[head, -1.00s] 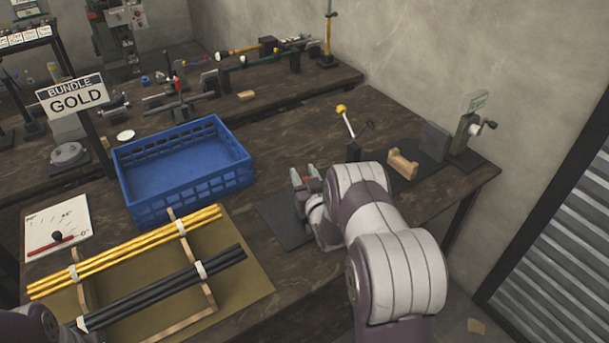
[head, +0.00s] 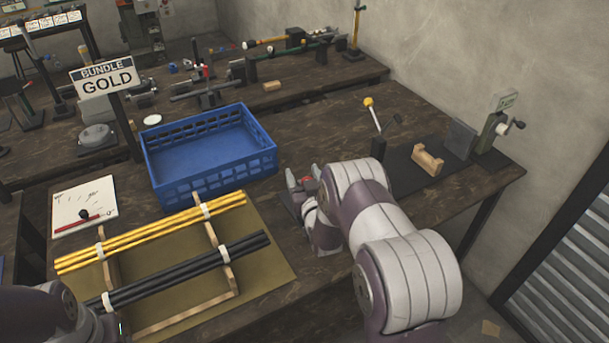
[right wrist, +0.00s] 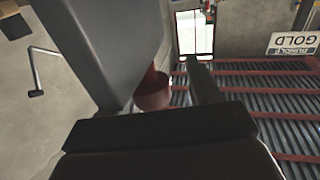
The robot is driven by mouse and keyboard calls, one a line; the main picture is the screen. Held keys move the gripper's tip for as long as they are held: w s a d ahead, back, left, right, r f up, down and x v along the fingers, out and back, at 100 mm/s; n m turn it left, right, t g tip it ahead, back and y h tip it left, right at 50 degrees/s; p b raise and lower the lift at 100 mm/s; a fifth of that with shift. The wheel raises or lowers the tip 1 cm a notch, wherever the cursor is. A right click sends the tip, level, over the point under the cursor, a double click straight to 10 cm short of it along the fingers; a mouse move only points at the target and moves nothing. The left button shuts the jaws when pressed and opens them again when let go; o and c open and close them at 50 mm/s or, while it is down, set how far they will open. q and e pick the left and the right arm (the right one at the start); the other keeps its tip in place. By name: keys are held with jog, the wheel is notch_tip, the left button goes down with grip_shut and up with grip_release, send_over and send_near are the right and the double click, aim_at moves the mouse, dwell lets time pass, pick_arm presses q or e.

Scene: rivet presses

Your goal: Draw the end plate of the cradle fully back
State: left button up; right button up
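I take the cradle to be the small wooden U-shaped cradle (head: 427,160) on a dark base at the table's right end. A grey upright plate (head: 461,139) stands just behind it, apparently the end plate, beside a grey-green post with a crank handle (head: 519,125). My right gripper (head: 302,178) is left of and apart from these, above a dark mat mostly hidden by my arm. Its fingers look apart, with a red piece (right wrist: 153,91) near them; I cannot tell whether this is part of the gripper. My left arm shows at the lower left; its fingertips do not show.
A blue crate (head: 212,185) is left of the gripper. Yellow and black rods lie on a wooden rack (head: 225,275) at front left. Bare table lies behind the lever.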

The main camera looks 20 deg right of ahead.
jog(key=s+a, duration=0.2)
jog(key=s, duration=1)
jog(key=shift+s+a+b, duration=0.15)
jog(key=shift+s+b, duration=0.1)
jog(key=shift+b, duration=0.2)
